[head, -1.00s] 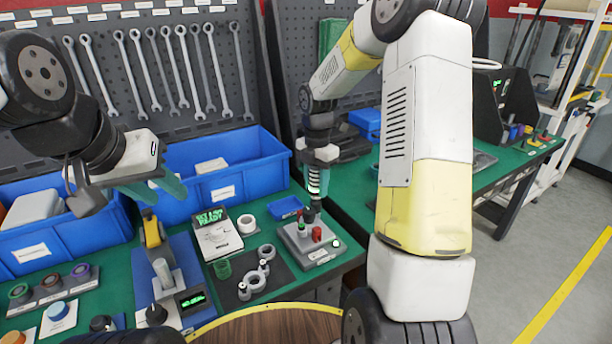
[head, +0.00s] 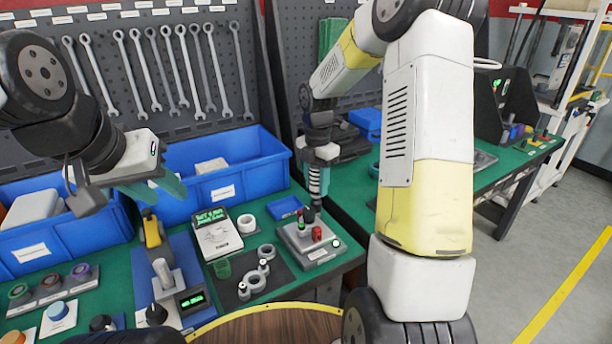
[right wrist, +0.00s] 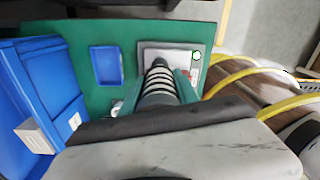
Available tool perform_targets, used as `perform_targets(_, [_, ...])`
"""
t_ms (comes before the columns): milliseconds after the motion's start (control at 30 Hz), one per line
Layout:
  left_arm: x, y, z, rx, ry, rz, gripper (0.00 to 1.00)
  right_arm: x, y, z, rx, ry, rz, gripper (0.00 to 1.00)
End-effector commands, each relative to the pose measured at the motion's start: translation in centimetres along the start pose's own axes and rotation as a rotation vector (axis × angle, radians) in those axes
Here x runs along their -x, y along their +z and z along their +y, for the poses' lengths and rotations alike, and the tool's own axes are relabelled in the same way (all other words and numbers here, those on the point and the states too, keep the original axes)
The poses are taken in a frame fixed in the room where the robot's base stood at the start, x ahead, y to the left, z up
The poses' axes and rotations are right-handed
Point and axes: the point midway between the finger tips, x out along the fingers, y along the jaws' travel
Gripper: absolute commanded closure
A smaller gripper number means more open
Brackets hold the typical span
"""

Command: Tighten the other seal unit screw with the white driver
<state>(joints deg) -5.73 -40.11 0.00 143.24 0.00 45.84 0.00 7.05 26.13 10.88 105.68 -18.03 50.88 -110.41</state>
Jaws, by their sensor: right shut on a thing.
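My right gripper (head: 318,178) is shut on the white driver (head: 314,186), which has white and dark bands. It holds the driver roughly upright over the grey station (head: 318,255); whether the tip touches the station I cannot tell. In the right wrist view the driver (right wrist: 158,84) points away between the teal fingers. The seal unit (head: 256,283), a grey part with rings and small screws, lies on a dark mat left of the station. My left gripper (head: 158,190) is open and empty above the front of the blue bin.
The station carries a red knob (head: 317,233) and a green lamp (head: 336,243). A small blue tray (head: 286,208) lies behind it. Large blue bins (head: 220,180) stand at the back.

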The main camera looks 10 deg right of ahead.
Motion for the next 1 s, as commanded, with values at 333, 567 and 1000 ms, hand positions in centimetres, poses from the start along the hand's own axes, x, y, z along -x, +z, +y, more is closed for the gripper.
perform_targets(333, [0.0, 0.0, 0.0, 0.0, 0.0, 0.0, 0.64, 2.6, 0.1, 0.2, -0.001, 0.007, -0.004, 1.0])
perform_targets(567, [0.0, 0.0, 0.0, 0.0, 0.0, 0.0, 0.64, 4.1, 0.1, 0.2, -0.001, 0.007, -0.003, 1.0])
perform_targets(1000, [0.0, 0.0, 0.0, 0.0, 0.0, 0.0, 0.64, 4.7, 0.0, 0.1, 0.0, 0.006, -0.003, 1.0])
